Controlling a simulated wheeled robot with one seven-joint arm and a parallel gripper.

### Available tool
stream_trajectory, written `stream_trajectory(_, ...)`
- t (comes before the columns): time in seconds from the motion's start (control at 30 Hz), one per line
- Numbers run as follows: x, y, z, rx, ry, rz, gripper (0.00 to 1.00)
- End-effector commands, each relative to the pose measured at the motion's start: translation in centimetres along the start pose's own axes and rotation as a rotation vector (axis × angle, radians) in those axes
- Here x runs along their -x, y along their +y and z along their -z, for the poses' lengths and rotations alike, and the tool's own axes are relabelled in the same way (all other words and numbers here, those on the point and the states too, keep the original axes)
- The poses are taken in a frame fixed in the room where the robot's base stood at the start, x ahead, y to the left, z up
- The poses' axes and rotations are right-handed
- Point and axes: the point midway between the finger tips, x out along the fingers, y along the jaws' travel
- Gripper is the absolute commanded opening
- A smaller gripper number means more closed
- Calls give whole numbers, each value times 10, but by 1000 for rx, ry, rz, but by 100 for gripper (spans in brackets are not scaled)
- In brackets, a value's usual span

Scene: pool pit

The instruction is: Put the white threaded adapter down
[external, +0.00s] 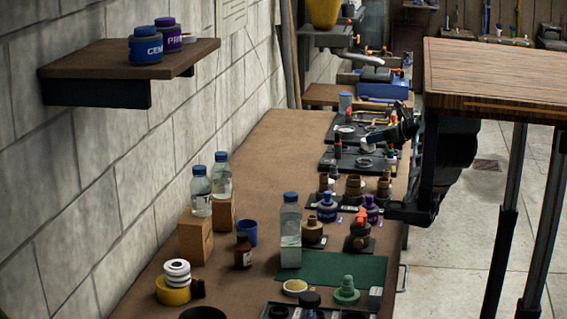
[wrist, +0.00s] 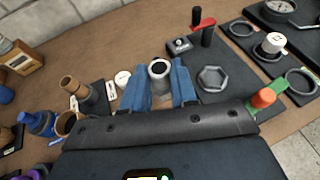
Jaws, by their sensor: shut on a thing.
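The white threaded adapter (wrist: 159,69) is a short pale cylinder with a dark bore, upright between the two blue fingers of my gripper (wrist: 160,86) in the wrist view. My gripper is shut on it. In the external view my gripper (external: 376,139) reaches in from the right over the dark mats at the bench's right side, and the adapter (external: 366,144) shows pale at its fingertips. I cannot tell whether the adapter's underside touches the surface below.
A dark mat with a hex ring (wrist: 211,79) lies right of my fingers. A red-handled valve (wrist: 203,30) stands behind it. A small white round part (wrist: 122,79) and brown fittings (wrist: 75,87) stand close on the left. Bare brown bench (wrist: 120,45) lies beyond.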

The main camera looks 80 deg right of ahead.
Motion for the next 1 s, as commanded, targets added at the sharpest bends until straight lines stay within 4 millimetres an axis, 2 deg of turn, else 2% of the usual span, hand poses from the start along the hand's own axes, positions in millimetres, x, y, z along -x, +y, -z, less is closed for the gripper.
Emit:
stream_trajectory(0.03, -12, 22, -16, 7, 0, -11, 0)
stream_trajectory(0.23, -38, 96, -54, 10, -1, -17, 0)
stream_trajectory(0.37, -41, 142, -73, 9, -1, -15, 0)
stream_trajectory(0.67, -32, 236, -111, 23, 0, -51, 0)
stream_trajectory(0.8, -36, 295, -126, 57, 0, -135, 0)
stream_trajectory(1.0, -50, 387, -134, 125, 1, -304, 0)
